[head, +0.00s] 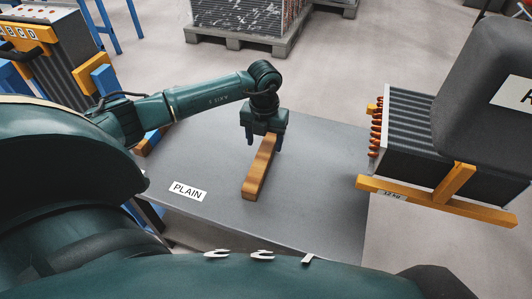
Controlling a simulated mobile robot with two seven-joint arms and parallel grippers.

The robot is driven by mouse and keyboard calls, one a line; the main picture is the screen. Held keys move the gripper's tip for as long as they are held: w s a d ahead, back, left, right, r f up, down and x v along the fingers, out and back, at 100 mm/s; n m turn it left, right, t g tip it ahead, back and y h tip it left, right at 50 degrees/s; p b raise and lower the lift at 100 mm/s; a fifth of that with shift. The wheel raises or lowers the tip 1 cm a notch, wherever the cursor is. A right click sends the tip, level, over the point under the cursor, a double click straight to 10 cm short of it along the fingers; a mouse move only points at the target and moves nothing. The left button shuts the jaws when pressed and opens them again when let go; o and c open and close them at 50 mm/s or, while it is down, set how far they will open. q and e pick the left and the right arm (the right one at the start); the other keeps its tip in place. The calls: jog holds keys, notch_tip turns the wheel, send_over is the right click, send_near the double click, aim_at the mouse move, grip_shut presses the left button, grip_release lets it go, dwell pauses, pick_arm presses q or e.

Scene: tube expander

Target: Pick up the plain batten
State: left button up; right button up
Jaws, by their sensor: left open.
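The plain batten (256,173) is a brown wooden bar lying on the grey table (210,160), to the right of a white label reading PLAIN (188,191). It runs from the lower left to the upper right in the head view. My left gripper (264,143) points down over the far end of the batten. Its two fingers are apart, one on each side of that end. I cannot tell whether they touch the wood. My right gripper does not show.
A finned coil block with copper bends (425,135) sits on an orange wooden frame (440,203) at the right. Another wooden-edged unit (50,50) stands at the upper left. A pallet with a finned block (245,38) is on the floor behind. The table's right part is clear.

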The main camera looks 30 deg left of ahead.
aim_at(266, 148)
pick_arm(q)
jog(key=f, duration=0.2)
jog(key=w+f, duration=0.1)
jog(key=f, duration=0.1)
jog(key=shift+a+f+b, duration=0.1)
jog(key=shift+f+b, duration=0.25)
jog(key=shift+b, duration=0.05)
jog(key=shift+r, duration=0.1)
jog(key=c, duration=1.2)
